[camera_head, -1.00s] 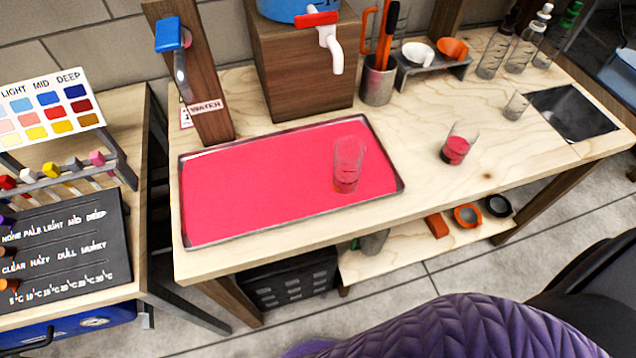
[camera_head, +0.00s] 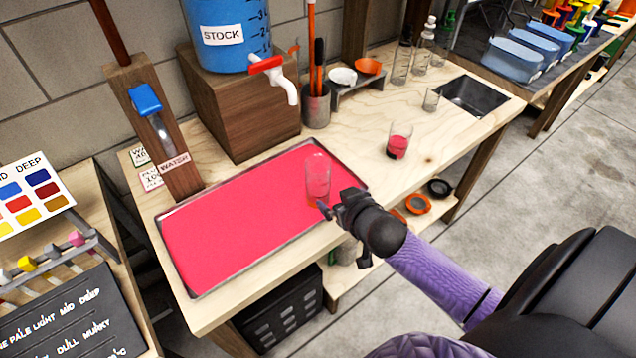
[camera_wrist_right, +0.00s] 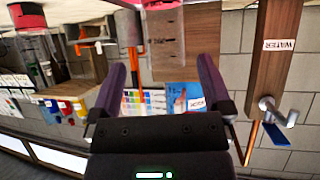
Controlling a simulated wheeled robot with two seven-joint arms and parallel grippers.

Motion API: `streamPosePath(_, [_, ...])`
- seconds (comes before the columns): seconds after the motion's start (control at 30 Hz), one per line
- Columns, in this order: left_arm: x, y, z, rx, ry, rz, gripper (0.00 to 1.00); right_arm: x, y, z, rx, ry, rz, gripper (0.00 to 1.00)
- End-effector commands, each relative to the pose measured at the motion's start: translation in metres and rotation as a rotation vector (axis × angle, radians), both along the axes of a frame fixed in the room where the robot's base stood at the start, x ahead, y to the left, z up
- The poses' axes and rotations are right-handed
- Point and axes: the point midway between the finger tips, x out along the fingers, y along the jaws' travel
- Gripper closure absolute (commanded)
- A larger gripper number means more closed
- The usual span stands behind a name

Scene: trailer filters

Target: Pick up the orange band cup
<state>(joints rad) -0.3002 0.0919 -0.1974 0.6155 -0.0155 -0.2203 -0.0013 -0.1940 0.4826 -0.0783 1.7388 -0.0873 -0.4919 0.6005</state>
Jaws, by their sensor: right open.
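A clear cup (camera_head: 318,180) with a pink lower part stands upright at the right end of the pink tray (camera_head: 181,284). A second, shorter clear cup (camera_head: 399,140) with pink liquid and a dark base stands on the bare wood to the right. In the right wrist view my right gripper (camera_wrist_right: 162,82) is open, and the tray cup (camera_wrist_right: 163,45) shows upside down beyond the fingers. My left gripper is out of view.
Behind the tray are a wooden block (camera_head: 243,115) with the blue stock tank (camera_head: 228,40) and a WATER post (camera_head: 160,135). An orange ring (camera_head: 418,204) and a black ring (camera_head: 440,188) lie on the lower shelf. Bare wood lies right of the tray.

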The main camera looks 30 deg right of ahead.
Motion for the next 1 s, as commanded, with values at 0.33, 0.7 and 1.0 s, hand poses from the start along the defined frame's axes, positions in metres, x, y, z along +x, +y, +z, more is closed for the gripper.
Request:
streamPosePath(0.33, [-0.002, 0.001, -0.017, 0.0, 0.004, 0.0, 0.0, 0.05, -0.002, 0.015, 0.016, -0.081, 0.004, 0.0])
streamPosePath(0.7, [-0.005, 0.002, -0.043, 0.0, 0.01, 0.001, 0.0, 0.1, -0.011, -0.008, 0.016, -0.079, 0.003, 0.0])
streamPosePath(1.0, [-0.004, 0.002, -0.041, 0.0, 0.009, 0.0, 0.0, 0.1, -0.011, -0.007, 0.016, -0.078, 0.004, 0.25])
